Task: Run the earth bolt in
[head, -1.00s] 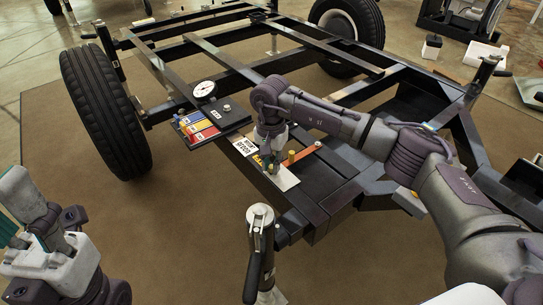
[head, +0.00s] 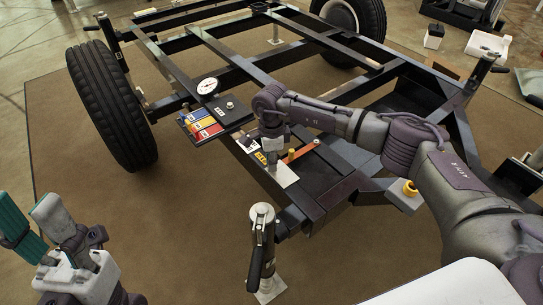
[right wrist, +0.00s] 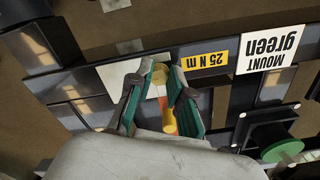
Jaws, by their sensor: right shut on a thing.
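My right gripper (head: 272,168) points down at the pale plate (head: 284,176) on the trailer frame's front beam. In the right wrist view its teal-lined fingers (right wrist: 158,72) are shut on a small brass-coloured piece, apparently the earth bolt (right wrist: 160,66). The fingers hide most of it, so how deep it sits cannot be told. An orange strap (head: 301,150) lies beside the gripper, with a yellow post (head: 291,154) by it. My left gripper (head: 28,208) is open and empty at the lower left, away from the frame.
A "MOUNT green" label (right wrist: 272,47) is on the beam. A dark panel with coloured blocks (head: 204,129) and a round dial (head: 207,86) stand left of my right gripper. A jack post (head: 262,240) stands in front. A yellow-topped piece (head: 410,187) sits under my right arm.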

